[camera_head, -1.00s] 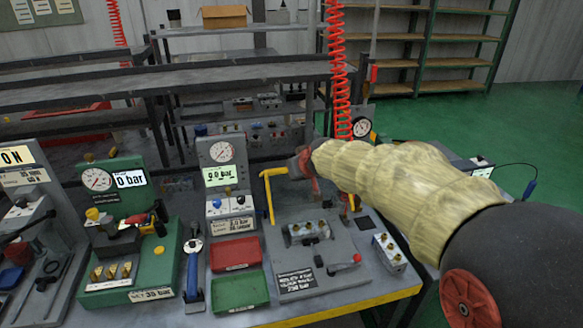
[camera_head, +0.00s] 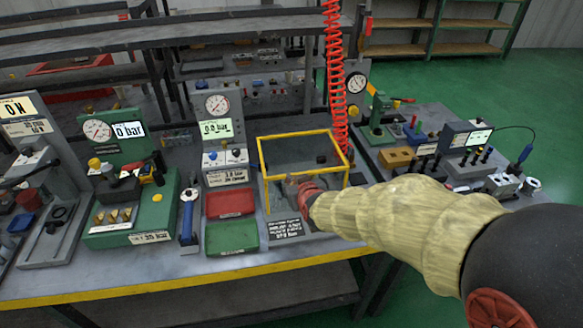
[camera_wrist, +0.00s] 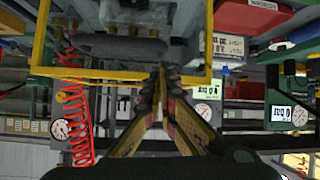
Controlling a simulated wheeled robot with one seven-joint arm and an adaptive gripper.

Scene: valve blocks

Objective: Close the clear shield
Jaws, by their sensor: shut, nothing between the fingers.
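The clear shield has a yellow frame (camera_head: 294,135) and lies lowered over the grey valve fixture in the head view. Its frame also crosses the wrist view (camera_wrist: 90,73). I cannot tell whether its lower edge fully meets the fixture base. The fixture's labelled base plate (camera_head: 287,229) shows in front of the shield. My gripper (camera_head: 302,186) is at the shield's front side, and its fingers are partly hidden in the head view. In the wrist view my gripper (camera_wrist: 166,72) is shut and empty, with its fingertips overlapping the frame bar; contact is unclear.
A red tray (camera_head: 231,203) and a green tray (camera_head: 232,236) lie left of the fixture. A green gauge unit (camera_head: 125,185) stands farther left. A red coiled hose (camera_head: 334,75) hangs behind the shield. Several devices stand on the bench at right.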

